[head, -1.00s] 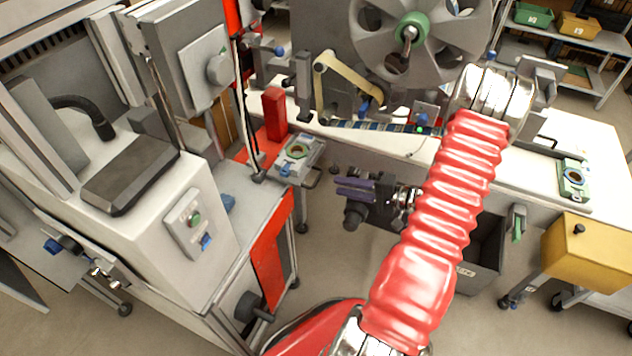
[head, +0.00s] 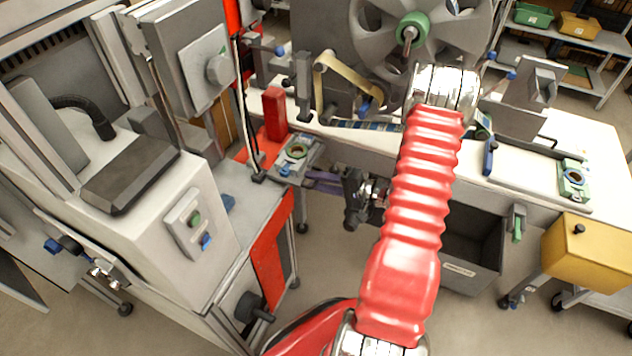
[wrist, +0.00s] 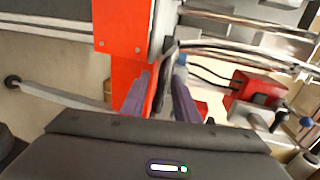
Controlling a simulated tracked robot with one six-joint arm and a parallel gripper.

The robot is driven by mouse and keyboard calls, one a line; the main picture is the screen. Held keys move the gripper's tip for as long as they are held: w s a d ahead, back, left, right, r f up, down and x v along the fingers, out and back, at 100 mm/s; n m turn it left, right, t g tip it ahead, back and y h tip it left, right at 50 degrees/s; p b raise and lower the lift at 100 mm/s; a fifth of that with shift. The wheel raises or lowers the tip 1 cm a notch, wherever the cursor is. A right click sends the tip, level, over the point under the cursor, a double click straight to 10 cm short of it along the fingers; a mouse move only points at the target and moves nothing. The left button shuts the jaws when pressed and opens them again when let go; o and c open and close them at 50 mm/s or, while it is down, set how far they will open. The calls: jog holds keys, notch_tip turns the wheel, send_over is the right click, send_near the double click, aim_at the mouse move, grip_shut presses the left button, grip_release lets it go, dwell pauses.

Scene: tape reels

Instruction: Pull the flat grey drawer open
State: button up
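No flat grey drawer can be picked out with certainty. A deep dark grey open-topped box (head: 470,268) with a pale label sits below the white bench, partly behind my red-sleeved arm; I cannot tell whether it is a drawer.
A white cabinet (head: 175,240) with a dark slab on top stands at left. Its red side panel (head: 268,262) faces the aisle. A reel machine (head: 380,60) stands at the back. A yellow box (head: 585,250) is at right. Floor shows between cabinet and bench.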

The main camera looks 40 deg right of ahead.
jog(key=shift+c, duration=0.3)
grip_shut()
